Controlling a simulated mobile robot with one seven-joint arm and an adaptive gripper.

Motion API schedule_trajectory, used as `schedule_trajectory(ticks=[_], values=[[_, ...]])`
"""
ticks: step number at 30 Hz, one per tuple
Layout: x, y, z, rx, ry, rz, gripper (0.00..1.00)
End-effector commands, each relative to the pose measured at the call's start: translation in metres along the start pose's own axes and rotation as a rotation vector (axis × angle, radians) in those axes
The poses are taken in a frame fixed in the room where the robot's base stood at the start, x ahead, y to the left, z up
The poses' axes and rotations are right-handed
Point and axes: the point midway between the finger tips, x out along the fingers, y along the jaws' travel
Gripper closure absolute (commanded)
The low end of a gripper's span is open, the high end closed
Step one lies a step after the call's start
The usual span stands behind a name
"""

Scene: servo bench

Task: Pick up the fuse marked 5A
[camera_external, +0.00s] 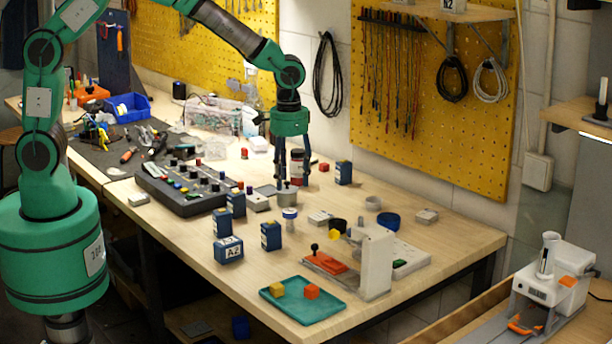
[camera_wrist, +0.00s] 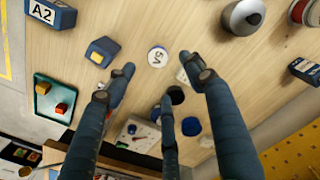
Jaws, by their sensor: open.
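In the external view, a small white-and-blue round piece (camera_external: 290,213) stands on the bench and looks like the same fuse. My gripper (camera_external: 291,181) is open and points down above the bench, behind this piece. In the wrist view, my gripper's fingers (camera_wrist: 157,76) are spread and empty, with the fuse between and just beyond the two upper fingertips. The exact height gap cannot be told.
A silver cup-like piece (camera_external: 287,196) stands close under my fingers. Blue boxes (camera_external: 271,236), one marked A2 (camera_external: 228,250), stand left and in front. A white-and-orange fixture (camera_external: 372,262) and a teal tray (camera_external: 303,300) with blocks are nearer the front edge.

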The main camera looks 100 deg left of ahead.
Motion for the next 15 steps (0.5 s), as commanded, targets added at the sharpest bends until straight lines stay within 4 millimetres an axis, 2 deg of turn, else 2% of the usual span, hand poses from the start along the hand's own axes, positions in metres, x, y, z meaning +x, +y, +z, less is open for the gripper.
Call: schedule_trajectory(ticks=[9, 15], values=[[0.047, 0.0, 0.001, 0.0, -0.004, -0.001, 0.46], [0.07, 0.0, 0.001, 0.0, -0.002, -0.001, 0.46]])
